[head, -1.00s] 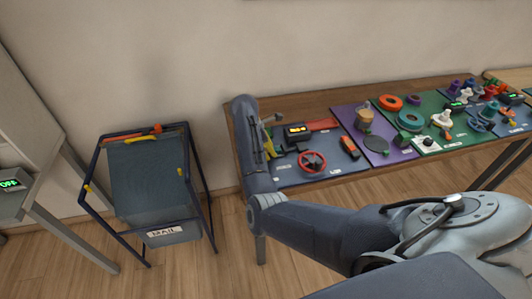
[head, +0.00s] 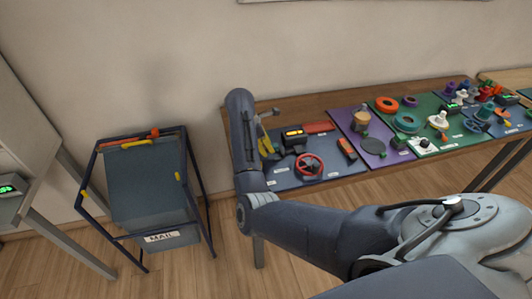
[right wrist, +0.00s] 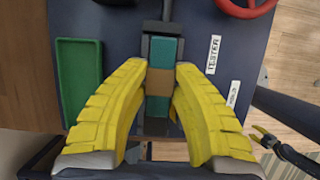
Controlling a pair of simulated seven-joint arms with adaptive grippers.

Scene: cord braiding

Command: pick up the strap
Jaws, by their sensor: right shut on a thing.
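In the right wrist view, a teal strip with a tan band across its middle, which looks like the strap (right wrist: 160,88), lies between my right gripper's yellow fingers (right wrist: 162,72). The fingers are shut on it near the tan band. Its far end meets a dark block above a dark blue board. Whether it is clear of the board cannot be told. In the head view, my right gripper (head: 264,145) is at the left end of the long table, half hidden behind my own arm; the strap cannot be made out there. My left gripper is not in view.
A green tray (right wrist: 80,85) lies left of the fingers in the right wrist view. A mail bin (head: 150,195) stands on the floor to the left.

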